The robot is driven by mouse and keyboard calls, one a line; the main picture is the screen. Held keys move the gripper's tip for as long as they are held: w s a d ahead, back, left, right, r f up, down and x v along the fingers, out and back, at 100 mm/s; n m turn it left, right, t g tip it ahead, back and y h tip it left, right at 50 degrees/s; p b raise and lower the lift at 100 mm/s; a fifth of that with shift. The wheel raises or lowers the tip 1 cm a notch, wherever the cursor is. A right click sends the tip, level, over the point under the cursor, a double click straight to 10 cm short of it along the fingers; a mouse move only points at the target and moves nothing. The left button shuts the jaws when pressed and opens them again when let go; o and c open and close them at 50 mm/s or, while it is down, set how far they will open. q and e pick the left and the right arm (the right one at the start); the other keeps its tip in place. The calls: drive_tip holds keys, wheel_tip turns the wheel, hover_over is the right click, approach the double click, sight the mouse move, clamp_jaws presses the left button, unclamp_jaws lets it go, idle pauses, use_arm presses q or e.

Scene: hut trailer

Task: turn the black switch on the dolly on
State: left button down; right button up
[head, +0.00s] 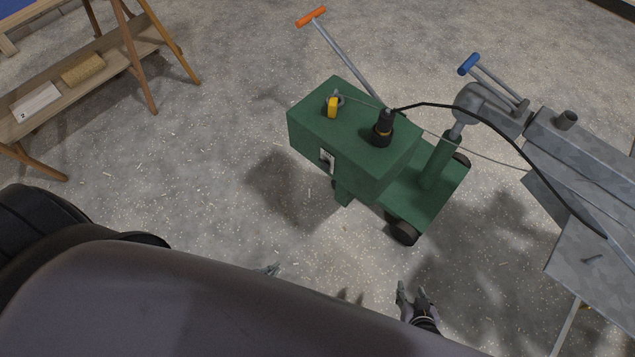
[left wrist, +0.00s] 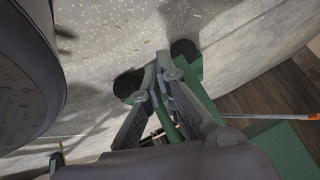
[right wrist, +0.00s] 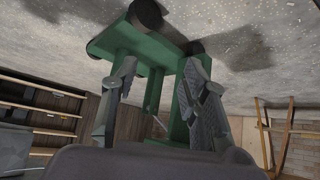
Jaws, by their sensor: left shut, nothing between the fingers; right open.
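The green dolly (head: 345,135) stands on the floor ahead of me, with a box body on a low wheeled base. On the box's near side is a small pale plate with a dark part, which looks like the switch (head: 327,160); its position is too small to read. My left gripper (head: 268,269) is shut and empty, short of the box; in the left wrist view its fingers (left wrist: 160,70) overlap the dolly (left wrist: 285,150). My right gripper (head: 413,296) is open and empty, nearer me than the base; in the right wrist view the dolly (right wrist: 150,48) shows beyond its spread fingers (right wrist: 158,75).
On the box top are a yellow part (head: 332,106) and a black plug-like fitting (head: 383,128) with a black cable running right. A grey metal trailer part (head: 590,160) stands at the right. A wooden shelf (head: 75,75) stands at upper left. Floor between it and the dolly is clear.

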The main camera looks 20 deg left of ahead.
use_arm(q)
drive_tip(key=w+r+m+t+h+b, duration=0.2)
drive_tip(key=w+r+m+t+b, duration=0.45)
drive_tip(key=w+b, duration=0.45)
use_arm(e)
drive_tip(key=w+a+r+t+y, duration=0.15)
drive_tip(key=w+r+t, duration=0.25)
drive_tip(key=w+r, duration=0.4)
drive_tip(key=w+a+r+t+y, duration=0.1)
drive_tip(key=w+a+r+t, duration=0.25)
drive_tip(key=w+r, duration=0.4)
use_arm(q)
wheel_tip(320, 180, up, 11)
drive_tip(key=w+m+t+h+b, duration=0.1)
drive_tip(key=m+t+h+b, duration=0.4)
drive_tip(key=m+b, duration=0.3)
drive_tip(key=shift+d+m+t+b, duration=0.25)
drive_tip(key=shift+m+t+b, duration=0.2)
drive_tip(key=shift+t, duration=0.3)
use_arm(e)
drive_tip(key=s+r+t+y, duration=0.1)
drive_tip(key=s+r+t, duration=0.3)
drive_tip(key=r, duration=0.8)
drive_tip(key=s+d+r+t+y, duration=0.1)
drive_tip(key=s+r+t, duration=0.2)
drive_tip(key=r, duration=1)
drive_tip(key=shift+s+r+t, duration=0.25)
drive_tip(key=shift+s+t, duration=0.15)
drive_tip(key=shift+t, duration=0.25)
